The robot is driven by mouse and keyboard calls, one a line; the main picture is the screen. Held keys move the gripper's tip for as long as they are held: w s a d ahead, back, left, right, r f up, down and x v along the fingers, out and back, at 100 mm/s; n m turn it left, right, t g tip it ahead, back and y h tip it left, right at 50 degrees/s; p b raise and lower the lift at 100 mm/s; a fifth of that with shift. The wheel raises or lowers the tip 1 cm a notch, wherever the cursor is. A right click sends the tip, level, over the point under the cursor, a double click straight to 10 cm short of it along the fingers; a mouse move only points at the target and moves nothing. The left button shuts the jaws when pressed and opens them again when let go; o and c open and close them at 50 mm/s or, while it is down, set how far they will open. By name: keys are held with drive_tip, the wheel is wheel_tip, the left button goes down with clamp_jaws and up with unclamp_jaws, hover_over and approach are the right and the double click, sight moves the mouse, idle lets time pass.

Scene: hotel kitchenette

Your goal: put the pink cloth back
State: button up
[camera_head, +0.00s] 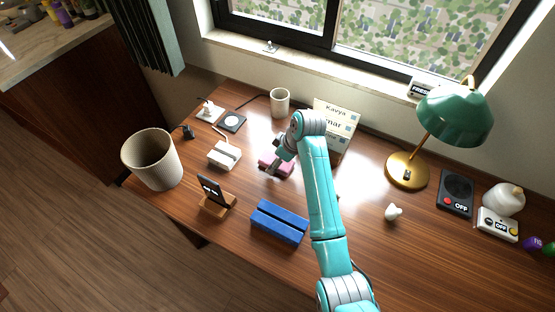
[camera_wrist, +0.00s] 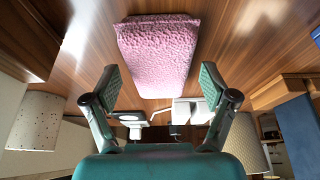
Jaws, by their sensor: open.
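The pink cloth (camera_head: 277,166) lies folded on the wooden desk, partly hidden by my arm in the head view. In the wrist view the pink cloth (camera_wrist: 158,50) is a fluffy block in the upper middle, beyond my fingertips. My gripper (camera_head: 272,163) is at the cloth in the head view. I cannot tell whether a finger touches the cloth.
A blue slotted block (camera_head: 279,222), a phone stand (camera_head: 215,196) and a white dock (camera_head: 224,154) stand nearby. A cup (camera_head: 279,103) and a sign card (camera_head: 336,122) are behind. A bin (camera_head: 152,159) stands left. A green lamp (camera_head: 455,115) stands right.

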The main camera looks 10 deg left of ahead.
drive_tip(key=v, duration=1.2)
